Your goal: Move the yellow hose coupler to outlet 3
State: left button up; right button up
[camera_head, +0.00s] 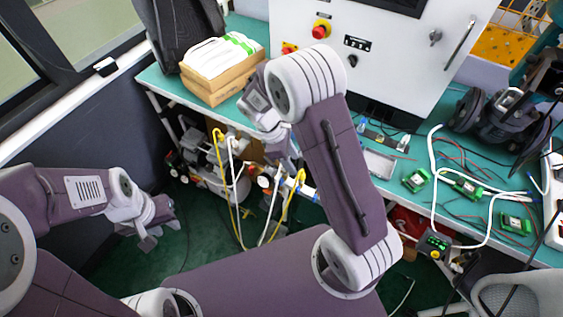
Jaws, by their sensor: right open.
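A yellow hose (232,205) hangs in a loop below the table edge. One end is high at the left, beside a white hose (232,165); the other rises to the fittings (298,180) under the table. I cannot tell which end carries the yellow coupler, and no outlet numbers are readable. My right gripper (288,163) is open, above and just left of the right-hand fittings, and partly hides them. Whether it touches the hose is unclear. My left gripper (148,236) hangs over the green floor at the left, away from the hoses; its jaw opening is unclear.
The teal table (420,160) holds a white control cabinet (385,65), a wooden box (218,88), green circuit boards (468,188) and a headset (500,115). Loose white cable crosses its right side. A grey chair (530,295) stands front right. The left floor is clear.

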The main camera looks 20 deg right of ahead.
aim_at(301, 173)
jog(key=b+x, duration=0.1)
jog(key=x, duration=0.8)
jog(key=shift+s+d, duration=0.1)
jog(key=shift+c, duration=0.3)
grip_shut()
dwell(1.1)
